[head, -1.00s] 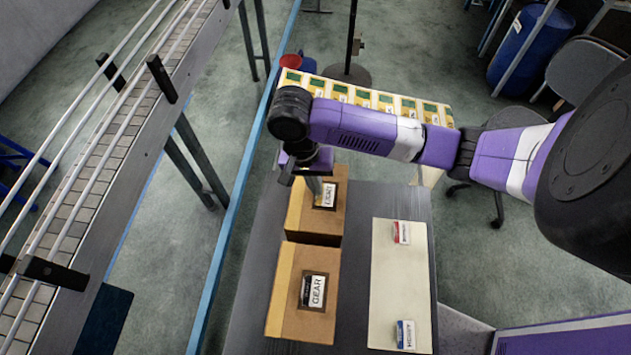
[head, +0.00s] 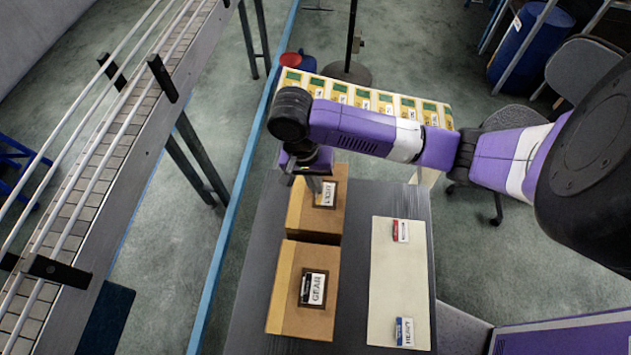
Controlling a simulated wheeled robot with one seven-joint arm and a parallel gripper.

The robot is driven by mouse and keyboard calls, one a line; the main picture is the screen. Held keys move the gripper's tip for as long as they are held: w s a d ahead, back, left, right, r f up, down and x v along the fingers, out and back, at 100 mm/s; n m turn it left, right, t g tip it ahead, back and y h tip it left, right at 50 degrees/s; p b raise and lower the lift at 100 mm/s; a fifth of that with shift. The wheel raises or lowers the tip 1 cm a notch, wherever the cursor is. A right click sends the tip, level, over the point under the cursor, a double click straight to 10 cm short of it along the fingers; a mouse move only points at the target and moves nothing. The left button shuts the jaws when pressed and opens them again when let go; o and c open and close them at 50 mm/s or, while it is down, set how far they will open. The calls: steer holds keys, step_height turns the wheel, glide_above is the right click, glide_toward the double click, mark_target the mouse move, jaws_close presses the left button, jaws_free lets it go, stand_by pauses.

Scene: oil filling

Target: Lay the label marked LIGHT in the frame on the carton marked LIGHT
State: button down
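The far carton (head: 300,212) is brown and stands at the back of the dark table. A dark frame on its top holds a white label (head: 328,193) with dark print too small for me to read surely. My gripper (head: 314,184) points down over this carton, just left of that label. Its fingertips are small and partly hidden, so I cannot tell if they are open, or whether they touch the label. The near carton (head: 286,285) has a framed label reading GEAR (head: 314,288).
A pale board (head: 385,275) right of the cartons bears a red-and-white label (head: 400,231) and a blue-and-white label reading HEAVY (head: 404,332). Yellow-and-green packs (head: 385,103) stand in a row beyond my arm.

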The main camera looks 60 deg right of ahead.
stand_by(0.3)
steer(key=c, duration=1.2)
jaws_free()
steer(key=shift+r, duration=0.1)
step_height(320, 180, up, 8)
stand_by(0.4)
stand_by(0.6)
